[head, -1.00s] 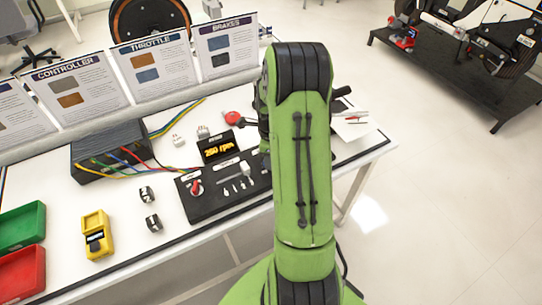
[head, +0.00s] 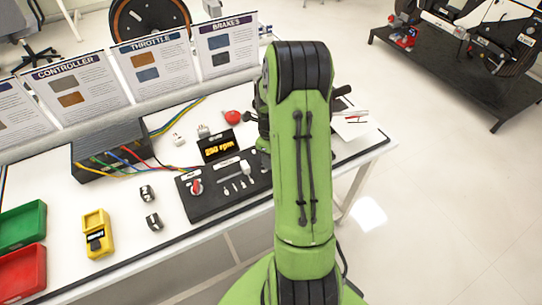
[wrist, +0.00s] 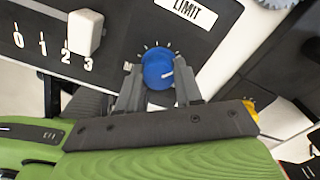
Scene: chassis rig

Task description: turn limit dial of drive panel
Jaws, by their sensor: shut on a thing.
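The drive panel (head: 213,205) is a black slab on the white table in the head view, partly hidden by my arm. In the wrist view the panel (wrist: 125,25) carries the blue limit dial (wrist: 158,68), below a white LIMIT label (wrist: 188,9). The dial's white pointer mark is on its right part, and small tick marks fan out above it. My gripper (wrist: 159,78) is shut on the dial, one grey finger on each side. In the head view, my arm hides the dial and the gripper.
A white lever (wrist: 85,32) stands left of the dial beside the numbers 0 to 3. A red knob (head: 196,187) is at the panel's left end. A display (head: 218,146) with yellow rpm digits stands behind the panel.

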